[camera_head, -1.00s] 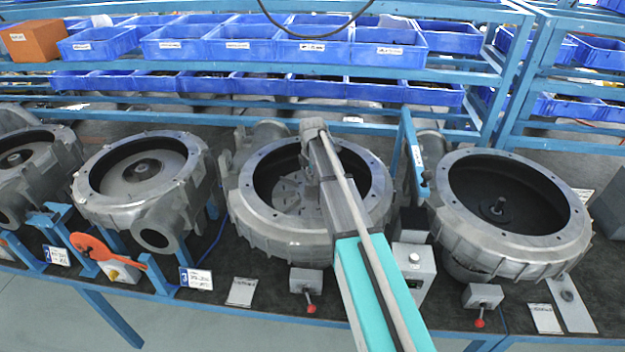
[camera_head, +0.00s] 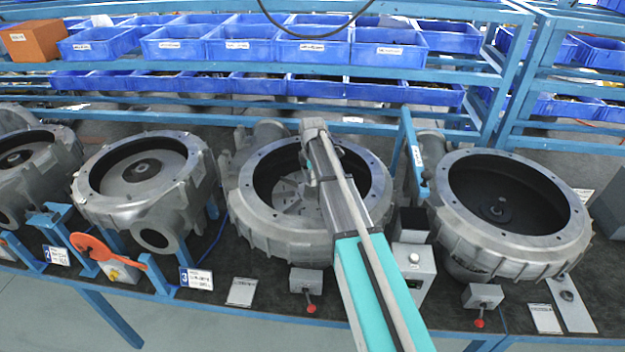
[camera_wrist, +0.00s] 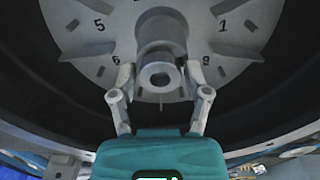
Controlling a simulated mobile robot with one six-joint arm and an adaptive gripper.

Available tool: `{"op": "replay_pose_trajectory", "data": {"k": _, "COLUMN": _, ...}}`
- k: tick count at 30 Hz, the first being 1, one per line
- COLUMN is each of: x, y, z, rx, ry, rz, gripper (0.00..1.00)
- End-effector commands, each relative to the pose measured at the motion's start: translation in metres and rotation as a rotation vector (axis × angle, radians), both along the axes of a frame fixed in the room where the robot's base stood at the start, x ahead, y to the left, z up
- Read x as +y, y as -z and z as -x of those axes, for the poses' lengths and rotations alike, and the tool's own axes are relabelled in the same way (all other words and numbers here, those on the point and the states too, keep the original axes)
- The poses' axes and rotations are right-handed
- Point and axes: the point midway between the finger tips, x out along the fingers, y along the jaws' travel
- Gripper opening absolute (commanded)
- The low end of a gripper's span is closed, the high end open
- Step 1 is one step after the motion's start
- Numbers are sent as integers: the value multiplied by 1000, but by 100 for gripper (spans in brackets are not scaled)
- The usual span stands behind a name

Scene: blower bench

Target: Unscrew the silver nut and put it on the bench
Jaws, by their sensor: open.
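My gripper (camera_wrist: 160,82) is open in the wrist view, with one finger on each side of a grey ring-shaped end piece (camera_wrist: 160,76). This piece has a dark centre hole and sits at the end of a thick hub (camera_wrist: 165,30). It looks like the silver nut, but its shape is not clear enough to be sure. Small gaps seem to show between it and the fingertips. Behind it is a pale disc (camera_wrist: 105,45) with vanes and numbers. In the head view, my arm reaches over the middle blower housing (camera_head: 250,215) and hides the hub and fingertips.
Open housings stand to the right (camera_head: 540,255) and left (camera_head: 100,205). The housing wall surrounds my gripper closely. A blue post (camera_head: 414,160) and a grey control box (camera_head: 417,270) stand beside the middle housing. Bare dark bench (camera_head: 240,265) shows in front, around a label plate.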

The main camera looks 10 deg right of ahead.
Motion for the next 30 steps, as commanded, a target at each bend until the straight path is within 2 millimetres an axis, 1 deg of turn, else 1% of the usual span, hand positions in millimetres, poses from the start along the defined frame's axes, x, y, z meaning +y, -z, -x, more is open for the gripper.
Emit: {"op": "replay_pose_trajectory", "data": {"k": 30, "x": 0, "y": 0, "z": 0, "rx": 0, "ry": 796, "rz": 0, "gripper": 62}}
